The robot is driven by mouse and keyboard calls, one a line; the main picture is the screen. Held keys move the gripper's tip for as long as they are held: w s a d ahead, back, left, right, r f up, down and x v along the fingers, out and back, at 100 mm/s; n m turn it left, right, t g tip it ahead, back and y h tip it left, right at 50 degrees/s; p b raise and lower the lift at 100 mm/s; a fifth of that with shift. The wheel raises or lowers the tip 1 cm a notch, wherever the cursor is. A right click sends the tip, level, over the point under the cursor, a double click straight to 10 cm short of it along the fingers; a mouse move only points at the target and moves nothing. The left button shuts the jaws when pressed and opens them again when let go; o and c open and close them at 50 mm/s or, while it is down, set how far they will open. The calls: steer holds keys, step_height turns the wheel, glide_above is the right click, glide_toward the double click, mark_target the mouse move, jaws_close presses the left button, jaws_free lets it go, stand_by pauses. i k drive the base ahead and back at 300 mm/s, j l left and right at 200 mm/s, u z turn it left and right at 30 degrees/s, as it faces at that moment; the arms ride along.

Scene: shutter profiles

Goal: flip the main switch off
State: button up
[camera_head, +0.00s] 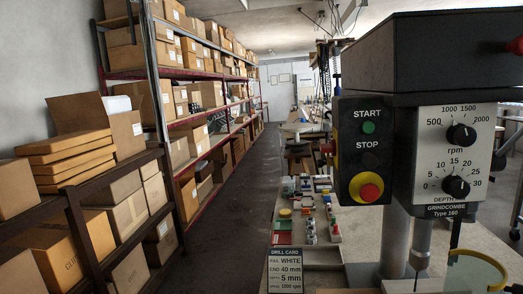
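A dark drill press (430,60) marked GRINDCOMBE Type 160 stands at the right. Its control box (347,190) has a green START button (368,128) and a red STOP mushroom button (369,192) on a yellow surround. A small red part (327,147) sticks out from the box's left side, seen edge-on. Another red part (516,45) shows at the right picture edge, partly cut off. Neither carries a readable label, so I cannot tell which is the main switch or how it is set. My gripper is not in view.
The press panel has an rpm dial (461,135) and a depth dial (456,187). A drill card (286,270) stands below, by a bench with several small coloured parts (305,205). Shelves of cardboard boxes (130,210) line the left. The aisle floor (235,200) is clear.

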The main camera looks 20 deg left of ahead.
mark_target(327, 148)
steer(key=j, duration=0.65)
steer(key=i+l, duration=0.2)
steer(key=i, duration=0.2)
steer(key=i+l+u, duration=0.1)
steer(key=i+l, duration=0.15)
steer(key=i, duration=0.2)
steer(key=i+l, duration=0.2)
steer(key=i, duration=0.2)
